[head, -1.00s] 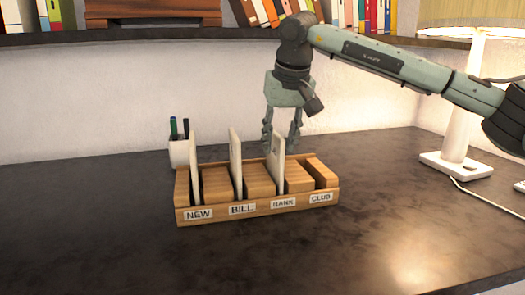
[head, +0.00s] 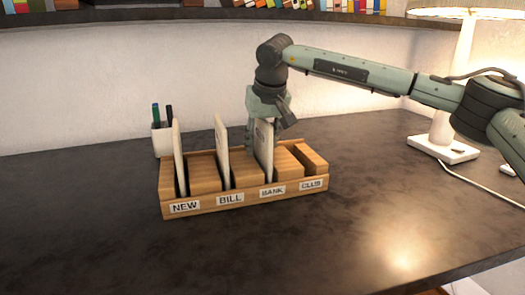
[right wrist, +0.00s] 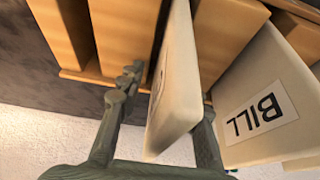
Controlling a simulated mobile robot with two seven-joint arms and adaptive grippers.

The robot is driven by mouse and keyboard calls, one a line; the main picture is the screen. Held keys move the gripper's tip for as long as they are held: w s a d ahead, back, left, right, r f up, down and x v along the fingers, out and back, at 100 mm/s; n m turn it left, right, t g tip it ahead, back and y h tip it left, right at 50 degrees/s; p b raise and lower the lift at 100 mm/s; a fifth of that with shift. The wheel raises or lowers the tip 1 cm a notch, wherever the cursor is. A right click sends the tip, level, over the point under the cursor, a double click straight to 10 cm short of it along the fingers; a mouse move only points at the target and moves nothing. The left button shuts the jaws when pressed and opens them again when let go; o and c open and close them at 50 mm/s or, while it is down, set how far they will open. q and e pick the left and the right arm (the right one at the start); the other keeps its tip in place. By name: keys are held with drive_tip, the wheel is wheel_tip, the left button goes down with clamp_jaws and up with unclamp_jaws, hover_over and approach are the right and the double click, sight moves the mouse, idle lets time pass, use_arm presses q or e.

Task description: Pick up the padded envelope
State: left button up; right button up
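A wooden sorter (head: 245,200) stands on the dark desk, with slots labelled NEW, BILL, BANK and CLUB. Pale, flat envelopes stand upright in the NEW (head: 179,158), BILL (head: 222,150) and BANK (head: 265,148) slots. I cannot tell for sure which is the padded one. My right gripper (head: 258,138) is low over the BANK envelope. In the right wrist view, its open fingers (right wrist: 168,100) are on either side of that thick pale envelope (right wrist: 176,85), with a gap at the left finger. The BILL envelope (right wrist: 262,100) is beside the right finger. My left gripper is not in view.
A white pen cup (head: 162,142) stands behind the sorter's left end. A lamp (head: 443,145) with a cord stands at the right. A bookshelf (head: 230,15) runs above the desk. The desk front is clear.

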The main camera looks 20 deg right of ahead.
drive_tip(key=shift+f, duration=0.2)
idle(0.7)
clamp_jaws()
